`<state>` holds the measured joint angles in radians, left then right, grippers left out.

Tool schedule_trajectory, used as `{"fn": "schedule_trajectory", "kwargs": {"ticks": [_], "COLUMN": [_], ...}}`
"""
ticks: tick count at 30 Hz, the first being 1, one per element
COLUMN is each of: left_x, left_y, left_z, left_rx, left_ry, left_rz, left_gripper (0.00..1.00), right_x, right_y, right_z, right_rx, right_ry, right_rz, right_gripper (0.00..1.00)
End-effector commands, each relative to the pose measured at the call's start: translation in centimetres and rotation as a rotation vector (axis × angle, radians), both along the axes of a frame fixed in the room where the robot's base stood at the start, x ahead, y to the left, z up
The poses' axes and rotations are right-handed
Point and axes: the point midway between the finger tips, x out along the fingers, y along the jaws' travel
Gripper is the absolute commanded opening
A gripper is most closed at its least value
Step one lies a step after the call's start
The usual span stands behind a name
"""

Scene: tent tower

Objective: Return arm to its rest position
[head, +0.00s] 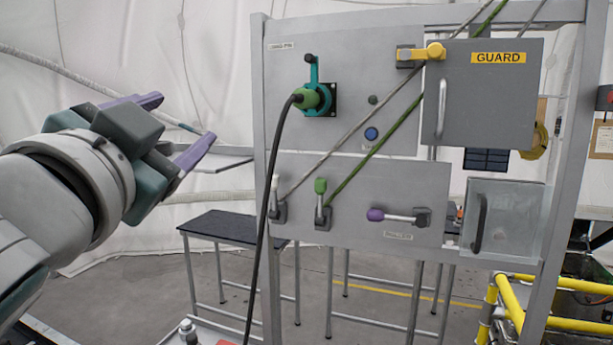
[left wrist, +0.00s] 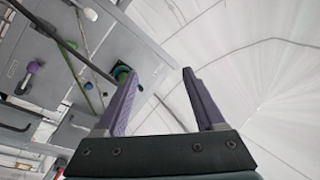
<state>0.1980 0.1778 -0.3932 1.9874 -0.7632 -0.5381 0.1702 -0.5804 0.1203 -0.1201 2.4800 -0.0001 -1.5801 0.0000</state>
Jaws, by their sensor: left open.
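My left gripper (head: 177,128) reaches in from the left in the head view, with purple fingers spread apart and nothing between them. It is in the air to the left of the grey panel frame (head: 257,130) and does not touch it. The left wrist view also shows the open fingers (left wrist: 160,95), with white tent wall beyond and the panel at the left. A green plug (head: 308,98) with a black cable sits in the teal-handled socket (head: 325,99). My right gripper does not show in either view.
The panel carries a yellow handle (head: 428,52), a GUARD door (head: 485,95), a blue button (head: 371,134), a green-tipped lever (head: 320,187) and a purple-knobbed lever (head: 377,215). A dark table (head: 225,226) stands behind. Yellow rails (head: 515,305) are at lower right.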

Motion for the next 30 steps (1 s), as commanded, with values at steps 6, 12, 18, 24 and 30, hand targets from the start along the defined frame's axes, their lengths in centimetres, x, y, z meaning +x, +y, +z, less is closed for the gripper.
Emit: {"fn": "schedule_trajectory", "kwargs": {"ticks": [6, 12, 18, 24, 30], "left_x": [-8.3, -20.2, -27.7, -29.0, -28.9], "left_y": [5.7, 6.1, 5.2, 5.0, 5.0], "left_z": [-15.6, -24.4, -26.8, -27.0, -27.0], "left_rx": [-0.299, -0.439, -0.483, -0.488, -0.487], "left_ry": [0.611, 1.118, 1.394, 1.442, 1.439], "left_rz": [0.209, 0.294, 0.303, 0.301, 0.301], "left_gripper": [0.71, 0.71, 0.71, 0.71, 0.71], "right_x": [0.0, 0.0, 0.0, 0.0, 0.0], "right_y": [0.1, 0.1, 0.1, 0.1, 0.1], "right_z": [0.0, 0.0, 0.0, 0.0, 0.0], "right_rx": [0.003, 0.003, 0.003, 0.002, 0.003], "right_ry": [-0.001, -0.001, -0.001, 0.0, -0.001], "right_rz": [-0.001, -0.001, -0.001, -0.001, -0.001], "right_gripper": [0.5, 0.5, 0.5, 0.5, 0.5]}}
